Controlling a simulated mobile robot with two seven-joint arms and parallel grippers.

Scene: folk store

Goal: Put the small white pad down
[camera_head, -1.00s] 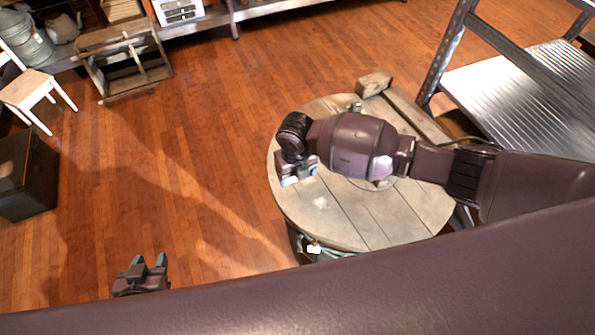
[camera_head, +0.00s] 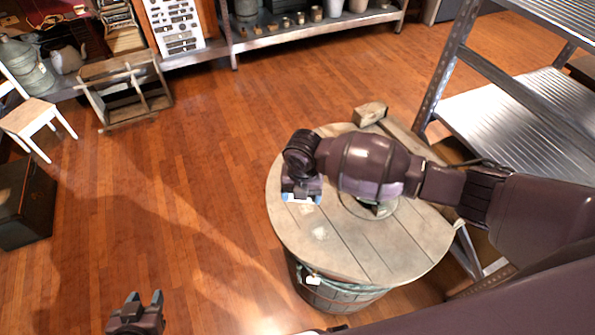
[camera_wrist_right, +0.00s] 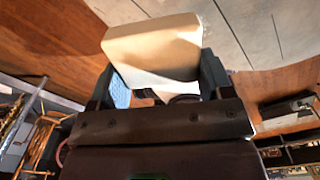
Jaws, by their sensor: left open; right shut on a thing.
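The small white pad (camera_wrist_right: 155,48) is between the fingers of my right gripper (camera_wrist_right: 166,78), which is shut on it. In the head view only a thin white strip of the pad (camera_head: 299,200) shows. My right gripper (camera_head: 302,196) is over the left part of the round wooden tabletop (camera_head: 385,250), near its edge. I cannot tell whether the pad touches the wood. My left gripper (camera_head: 143,298) is open and empty at the bottom left, over the floor.
A metal rack (camera_head: 520,115) stands close on the right. A wooden crate (camera_head: 125,90) and a white chair (camera_head: 30,115) are at the back left. The tabletop's front is clear, with a pale patch.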

